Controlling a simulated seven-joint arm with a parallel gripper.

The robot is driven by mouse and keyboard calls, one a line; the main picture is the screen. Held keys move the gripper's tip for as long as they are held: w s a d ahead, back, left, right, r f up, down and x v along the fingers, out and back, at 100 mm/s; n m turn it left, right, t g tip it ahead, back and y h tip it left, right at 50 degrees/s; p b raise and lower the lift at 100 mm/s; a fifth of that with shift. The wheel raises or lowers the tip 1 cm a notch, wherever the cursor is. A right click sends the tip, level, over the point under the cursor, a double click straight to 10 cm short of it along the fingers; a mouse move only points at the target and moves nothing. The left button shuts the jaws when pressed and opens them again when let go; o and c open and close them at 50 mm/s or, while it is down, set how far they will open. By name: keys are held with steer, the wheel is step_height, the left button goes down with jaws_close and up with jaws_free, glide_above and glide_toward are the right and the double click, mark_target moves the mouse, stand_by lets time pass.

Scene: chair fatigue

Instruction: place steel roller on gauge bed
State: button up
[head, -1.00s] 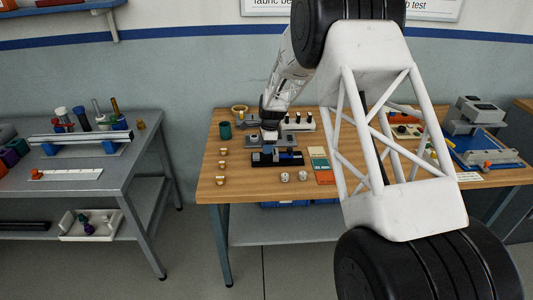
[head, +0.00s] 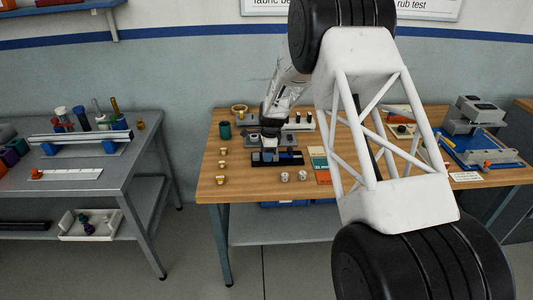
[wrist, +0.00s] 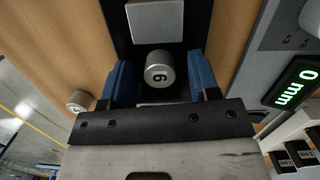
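A steel roller (wrist: 158,68), a short silver cylinder with a number on its end face, shows between the blue fingers of my gripper (wrist: 158,82) in the wrist view. Narrow dark gaps show between the roller and both fingers, so my gripper looks open around it. Behind the roller is the black gauge bed (wrist: 197,28), with a grey square block (wrist: 156,20) on it. The roller's contact with the bed is hidden. In the head view my gripper (head: 268,154) is low over the left part of the black bed (head: 293,158).
Another pale numbered roller (wrist: 80,101) stands on the wood to the left in the wrist view. Two silver rollers (head: 285,177) (head: 303,176) stand in front of the bed in the head view. A digital readout (wrist: 297,82) shows 0 mm. Brass pieces (head: 222,165) stand further left.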

step_height(320, 180, up, 12)
steer(key=d, duration=0.1)
steer(key=shift+d, duration=0.2)
stand_by(0.7)
steer(key=shift+w+r, duration=0.1)
stand_by(0.5)
steer(key=s+d+r+n+t, duration=0.1)
steer(key=s+d+r+n, duration=0.2)
steer(key=s+r, duration=0.5)
steer(key=s+d+r+n, duration=0.2)
steer(key=s+r, duration=0.3)
steer(key=s, duration=0.6)
steer(key=s+d+r+n+t, duration=0.1)
steer(key=s+d+r+n, duration=0.2)
steer(key=s+r, duration=0.5)
steer(key=s+d+f+n, duration=0.1)
steer(key=s+n, duration=0.3)
steer(key=s, duration=1.2)
steer(key=s+d+f+n+h, duration=0.1)
steer(key=s+n, duration=0.3)
steer(key=s, duration=1.1)
steer(key=shift+s+d+f+t+h, duration=0.3)
steer(key=shift+s+d+f+t, duration=0.1)
steer(key=shift+d+f, duration=0.4)
